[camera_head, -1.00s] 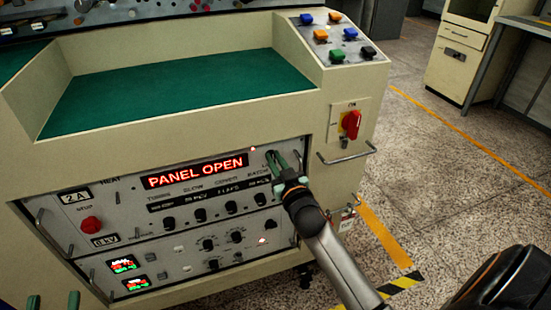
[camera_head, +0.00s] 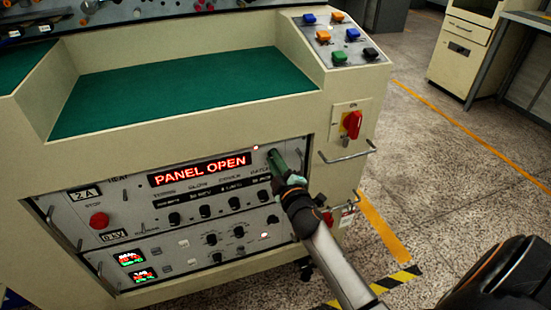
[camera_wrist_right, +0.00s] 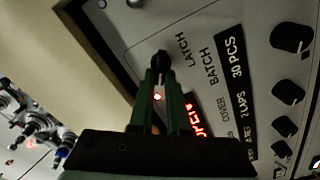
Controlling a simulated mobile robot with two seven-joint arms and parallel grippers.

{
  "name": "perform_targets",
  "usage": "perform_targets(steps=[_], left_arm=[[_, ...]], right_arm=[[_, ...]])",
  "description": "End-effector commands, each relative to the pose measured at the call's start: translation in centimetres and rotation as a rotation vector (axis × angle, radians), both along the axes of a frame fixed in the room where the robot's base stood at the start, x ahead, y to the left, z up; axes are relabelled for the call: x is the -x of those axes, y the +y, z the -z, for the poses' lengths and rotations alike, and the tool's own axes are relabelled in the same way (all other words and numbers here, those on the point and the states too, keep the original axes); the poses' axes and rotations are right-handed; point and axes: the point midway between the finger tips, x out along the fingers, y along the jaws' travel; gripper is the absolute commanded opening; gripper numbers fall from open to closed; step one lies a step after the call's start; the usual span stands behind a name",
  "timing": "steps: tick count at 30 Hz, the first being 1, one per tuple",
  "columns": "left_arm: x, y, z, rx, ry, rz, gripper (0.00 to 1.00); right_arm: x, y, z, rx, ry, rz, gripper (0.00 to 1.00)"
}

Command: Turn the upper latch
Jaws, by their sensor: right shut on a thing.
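The upper latch (camera_wrist_right: 160,57) is a small dark knob beside the word LATCH on the grey control panel. It shows in the right wrist view at the tips of my green fingers. My right gripper (camera_head: 275,160) is at the upper right corner of the panel in the head view, and it also shows in the wrist view (camera_wrist_right: 160,80). It is shut on the latch. In the head view the fingers hide the latch. A red lit sign (camera_head: 201,170) on the panel reads PANEL OPEN. My left gripper is not in view.
Several black knobs (camera_head: 204,212) and a red stop button (camera_head: 99,220) sit on the panel. A red switch (camera_head: 351,124) and a metal handle bar (camera_head: 347,154) are close right of my right gripper. The floor (camera_head: 455,205) at the right is open.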

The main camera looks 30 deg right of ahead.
Motion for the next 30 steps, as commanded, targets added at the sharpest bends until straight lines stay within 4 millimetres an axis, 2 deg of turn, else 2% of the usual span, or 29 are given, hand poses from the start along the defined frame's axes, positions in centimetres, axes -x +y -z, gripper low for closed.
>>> perform_targets(steps=[15,30], left_arm=[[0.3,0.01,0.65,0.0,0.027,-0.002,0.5],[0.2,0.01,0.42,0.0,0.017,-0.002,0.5]], right_arm=[[-0.14,0.14,0.21,0.421,0.096,-0.001,0.0],[-0.15,0.18,0.33,0.573,0.132,0.0,0.0]])
